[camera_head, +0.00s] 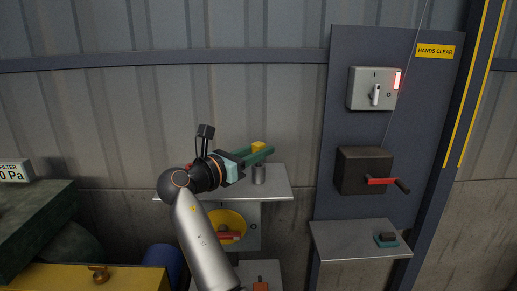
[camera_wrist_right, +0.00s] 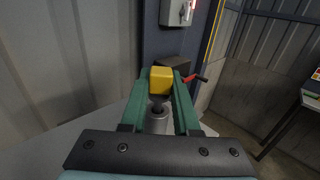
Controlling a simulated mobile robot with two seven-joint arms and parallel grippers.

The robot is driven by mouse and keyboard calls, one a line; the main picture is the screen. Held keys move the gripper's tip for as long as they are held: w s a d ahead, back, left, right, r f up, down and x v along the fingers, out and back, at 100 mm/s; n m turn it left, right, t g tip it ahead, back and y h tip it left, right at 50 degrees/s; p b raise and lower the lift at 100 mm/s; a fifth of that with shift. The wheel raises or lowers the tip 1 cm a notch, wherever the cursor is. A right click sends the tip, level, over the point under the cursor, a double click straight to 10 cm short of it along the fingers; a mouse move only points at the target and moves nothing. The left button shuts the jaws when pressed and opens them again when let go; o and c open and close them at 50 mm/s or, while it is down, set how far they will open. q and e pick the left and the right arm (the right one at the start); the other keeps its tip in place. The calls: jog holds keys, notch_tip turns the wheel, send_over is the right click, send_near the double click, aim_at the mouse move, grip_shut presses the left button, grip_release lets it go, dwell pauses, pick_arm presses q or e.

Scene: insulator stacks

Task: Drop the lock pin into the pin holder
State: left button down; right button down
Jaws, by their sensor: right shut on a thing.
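My right gripper (camera_head: 262,152) reaches over a grey shelf, its green fingers shut on the yellow-headed lock pin (camera_head: 258,146). In the right wrist view the yellow head (camera_wrist_right: 161,79) sits between the two fingertips. I cannot tell whether the pin's lower end is inside the holder. My left gripper is not in view.
The shelf (camera_head: 280,184) has free room right of the holder. A yellow disc with a red handle (camera_head: 229,237) is below it. A blue panel (camera_head: 345,60) at right carries a switch box (camera_head: 366,99), a dark box with red crank (camera_head: 382,181) and a lower shelf (camera_head: 345,240).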

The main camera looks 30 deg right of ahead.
jog(key=shift+f, duration=1)
jog(key=c, duration=0.6)
grip_release()
